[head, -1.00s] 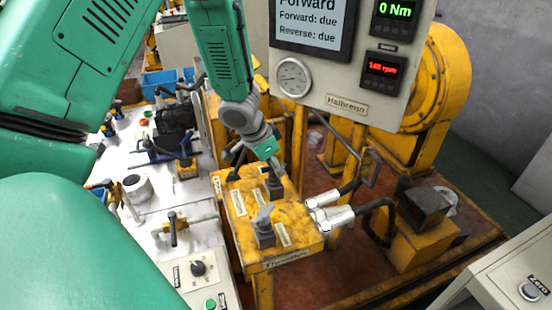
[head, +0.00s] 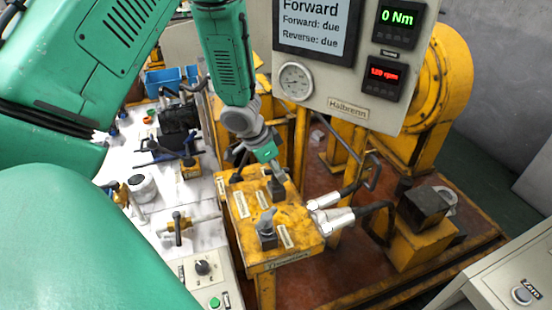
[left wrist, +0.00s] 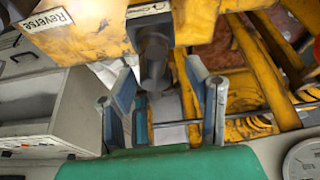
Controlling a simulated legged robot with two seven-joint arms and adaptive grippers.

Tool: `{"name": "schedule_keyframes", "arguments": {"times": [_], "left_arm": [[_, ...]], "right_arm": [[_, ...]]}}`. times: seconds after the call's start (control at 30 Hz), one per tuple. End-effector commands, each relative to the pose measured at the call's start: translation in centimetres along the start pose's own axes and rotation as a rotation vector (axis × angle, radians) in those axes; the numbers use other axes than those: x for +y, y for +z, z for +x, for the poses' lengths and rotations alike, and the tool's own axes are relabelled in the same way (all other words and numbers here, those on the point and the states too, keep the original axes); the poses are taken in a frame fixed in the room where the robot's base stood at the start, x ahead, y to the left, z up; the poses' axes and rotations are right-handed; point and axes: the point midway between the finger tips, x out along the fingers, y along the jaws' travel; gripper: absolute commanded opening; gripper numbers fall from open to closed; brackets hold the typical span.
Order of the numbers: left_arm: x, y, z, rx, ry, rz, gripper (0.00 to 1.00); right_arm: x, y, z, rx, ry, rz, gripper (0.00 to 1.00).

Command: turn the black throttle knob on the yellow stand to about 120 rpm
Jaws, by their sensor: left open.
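The yellow stand (head: 287,237) carries a dark knob (head: 277,184) at its back and a grey lever-like knob on a dark base (head: 266,229) near its front. My left gripper (head: 277,167) comes down from above at the back knob. In the left wrist view the open fingers of my left gripper (left wrist: 165,90) stand either side of the lower end of that dark knob (left wrist: 154,58). I cannot tell whether they touch it. The red readout (head: 383,73) on the panel is small and appears to show 120 rpm. My right gripper is not in view.
The panel (head: 345,107) with screen and dial gauge (head: 296,81) hangs just behind the stand. Silver hose fittings (head: 333,220) stick out at the stand's right. A white bench (head: 145,215) with tools and valves lies to the left.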

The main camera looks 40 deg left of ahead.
Motion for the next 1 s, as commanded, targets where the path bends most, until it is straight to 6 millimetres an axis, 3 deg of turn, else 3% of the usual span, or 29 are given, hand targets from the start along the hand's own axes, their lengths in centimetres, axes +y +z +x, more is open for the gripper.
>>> {"name": "schedule_keyframes", "arguments": {"times": [0.17,0.6,0.8,1.0], "left_arm": [[0.0,-0.1,-1.8,0.003,0.0,-0.001,0.44],[-0.2,-0.1,-10.2,0.0,-0.004,0.003,0.44],[-0.3,0.0,-11.7,0.0,0.0,0.0,0.44],[-0.3,0.0,-11.8,0.0,0.001,-0.001,0.44]], "right_arm": [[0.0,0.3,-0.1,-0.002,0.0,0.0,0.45],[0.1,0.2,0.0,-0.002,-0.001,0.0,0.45],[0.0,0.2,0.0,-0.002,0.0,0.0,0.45],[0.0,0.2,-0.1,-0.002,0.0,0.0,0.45]]}}
